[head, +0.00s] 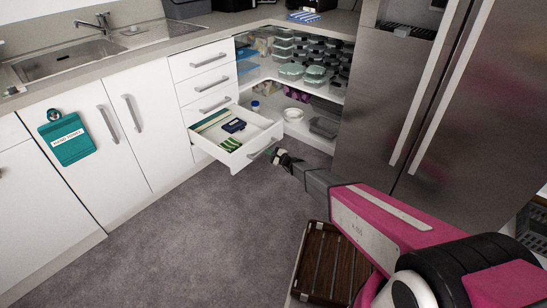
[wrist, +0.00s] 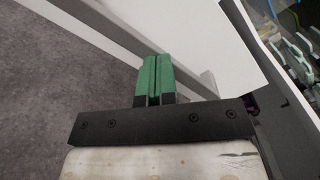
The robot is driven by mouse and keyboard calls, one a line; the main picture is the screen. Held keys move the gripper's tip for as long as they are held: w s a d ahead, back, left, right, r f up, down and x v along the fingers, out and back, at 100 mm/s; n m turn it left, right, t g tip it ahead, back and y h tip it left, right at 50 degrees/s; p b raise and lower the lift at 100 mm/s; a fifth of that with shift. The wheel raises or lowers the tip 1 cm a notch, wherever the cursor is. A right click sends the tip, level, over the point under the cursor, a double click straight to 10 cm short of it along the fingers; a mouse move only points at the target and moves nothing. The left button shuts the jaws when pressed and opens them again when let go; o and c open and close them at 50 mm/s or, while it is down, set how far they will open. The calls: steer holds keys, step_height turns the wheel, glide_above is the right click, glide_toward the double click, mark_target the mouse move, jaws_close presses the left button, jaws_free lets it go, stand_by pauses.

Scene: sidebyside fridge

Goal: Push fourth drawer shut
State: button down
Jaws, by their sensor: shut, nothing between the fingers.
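The fourth drawer (head: 262,146) is the lowest of a white stack and stands pulled out. Its front has a grey bar handle, and inside lie a dark blue item (head: 234,126) and green-striped items (head: 230,144). My gripper (head: 283,157) is just in front of the right part of the drawer front. In the wrist view its green fingertips (wrist: 154,78) are shut together with nothing between them, against a white panel (wrist: 200,35) and a grey bar. Whether they touch the drawer I cannot tell.
Three closed drawers (head: 207,82) are above. An open corner unit (head: 300,70) with food containers is to the right, beside a steel fridge (head: 405,90). White cupboards (head: 90,125) are on the left. The grey carpet (head: 170,235) before the drawer is clear.

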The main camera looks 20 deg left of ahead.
steer(key=shift+a, duration=0.15)
steer(key=shift+x, duration=5.95)
steer(key=shift+x, duration=6)
steer(key=shift+x, duration=6)
